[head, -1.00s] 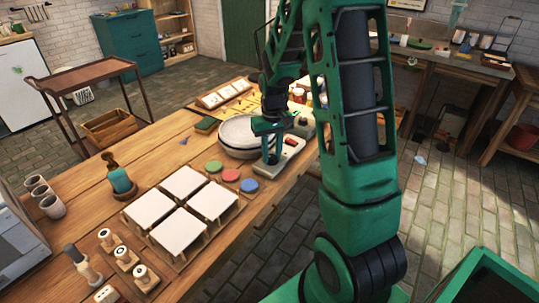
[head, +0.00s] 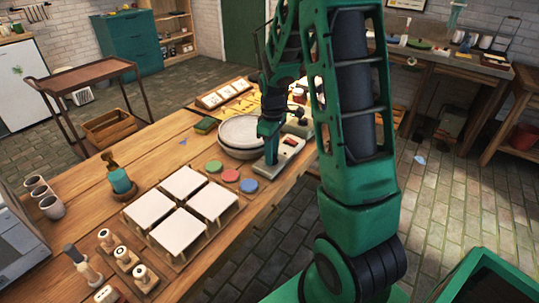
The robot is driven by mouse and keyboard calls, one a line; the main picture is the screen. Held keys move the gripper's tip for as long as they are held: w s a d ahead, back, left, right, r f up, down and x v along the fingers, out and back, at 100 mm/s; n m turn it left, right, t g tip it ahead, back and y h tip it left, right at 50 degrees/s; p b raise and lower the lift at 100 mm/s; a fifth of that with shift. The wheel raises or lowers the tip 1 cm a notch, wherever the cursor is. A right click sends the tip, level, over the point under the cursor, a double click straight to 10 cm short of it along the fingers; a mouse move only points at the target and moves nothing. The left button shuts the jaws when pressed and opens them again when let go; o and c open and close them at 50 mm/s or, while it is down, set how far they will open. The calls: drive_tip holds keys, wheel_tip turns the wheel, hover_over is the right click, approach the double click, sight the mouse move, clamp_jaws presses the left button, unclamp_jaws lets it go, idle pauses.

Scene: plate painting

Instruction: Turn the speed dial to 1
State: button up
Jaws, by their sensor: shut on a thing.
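A small pale control box (head: 289,158) with a dark face and a red spot stands on the wooden table, just right of a large round grey turntable (head: 238,133). My gripper (head: 271,158) points straight down at the left part of the box. Its fingers are shut low at the box's face, where they appear to hold the speed dial. The dial itself is hidden behind the fingers, so its setting cannot be read.
Green, red and blue round pieces (head: 231,175) lie just left of the box. Several white square tiles (head: 184,182) stand nearer. Jars (head: 299,95) are behind my gripper.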

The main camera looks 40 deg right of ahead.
drive_tip(key=shift+w+r+n, duration=0.1)
drive_tip(key=shift+w+n, duration=0.1)
drive_tip(key=shift+n, duration=0.1)
drive_tip(key=o, duration=1.1)
drive_tip(key=shift+c, duration=0.2)
drive_tip(key=shift+s, duration=0.1)
wheel_tip(320, 180, up, 11)
drive_tip(key=shift+f, duration=0.2)
drive_tip(key=s+a+r+m, duration=0.1)
drive_tip(key=s+m, duration=0.5)
drive_tip(key=s, duration=0.8)
drive_tip(key=s+a+r+m, duration=0.2)
drive_tip(key=s+m, duration=0.4)
drive_tip(key=s, duration=0.9)
drive_tip(key=shift+r+m, duration=0.25)
drive_tip(key=shift+m, duration=0.15)
